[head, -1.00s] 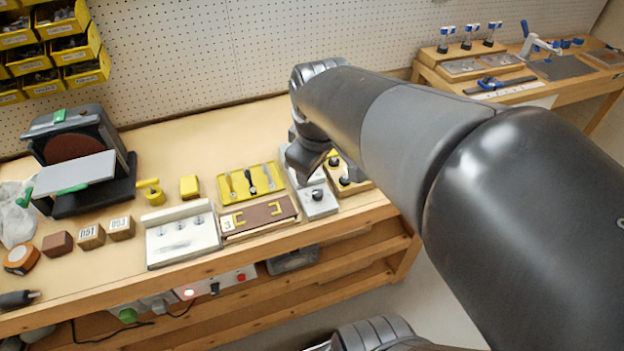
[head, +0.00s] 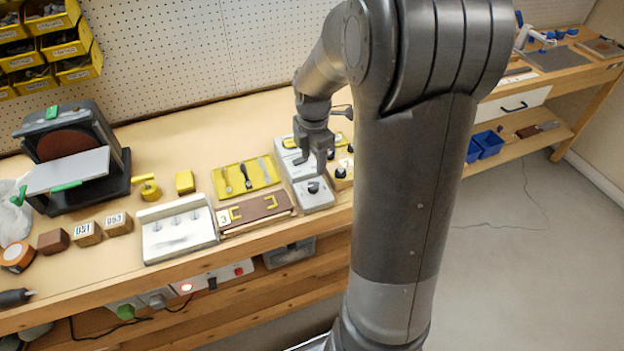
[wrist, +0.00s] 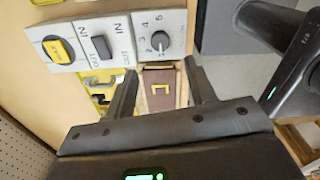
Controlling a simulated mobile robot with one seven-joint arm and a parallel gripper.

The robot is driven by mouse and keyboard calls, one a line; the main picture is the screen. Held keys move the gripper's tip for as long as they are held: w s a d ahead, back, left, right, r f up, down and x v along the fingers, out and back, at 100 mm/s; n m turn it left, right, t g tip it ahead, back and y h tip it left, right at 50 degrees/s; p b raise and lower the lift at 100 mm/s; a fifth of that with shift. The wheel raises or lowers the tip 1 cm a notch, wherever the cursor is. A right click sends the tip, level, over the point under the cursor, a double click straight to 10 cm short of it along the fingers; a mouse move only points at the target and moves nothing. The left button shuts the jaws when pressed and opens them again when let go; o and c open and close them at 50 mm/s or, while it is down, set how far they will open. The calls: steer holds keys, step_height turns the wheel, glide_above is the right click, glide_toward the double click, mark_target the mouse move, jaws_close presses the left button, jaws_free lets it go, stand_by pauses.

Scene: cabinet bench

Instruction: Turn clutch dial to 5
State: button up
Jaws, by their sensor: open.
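The clutch dial is a small dark round knob (wrist: 160,41) on a light grey panel (wrist: 176,25), with numbers around it running up to 5. I cannot tell for sure which number it points to. In the head view the dial (head: 313,187) sits at the front end of the panel, near the bench edge. My gripper (head: 319,170) points down just above and behind the dial, apart from it. In the wrist view my gripper (wrist: 160,66) is open and empty, its two fingers spread, with the dial beyond the fingertips.
Black knobs (head: 341,172) stand close on the right.

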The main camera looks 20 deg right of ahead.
mark_target(313, 185)
step_height(313, 185, down, 9)
steer(key=shift+f, duration=0.15)
stand_by(0.4)
steer(key=c, duration=1)
steer(key=shift+o, duration=0.2)
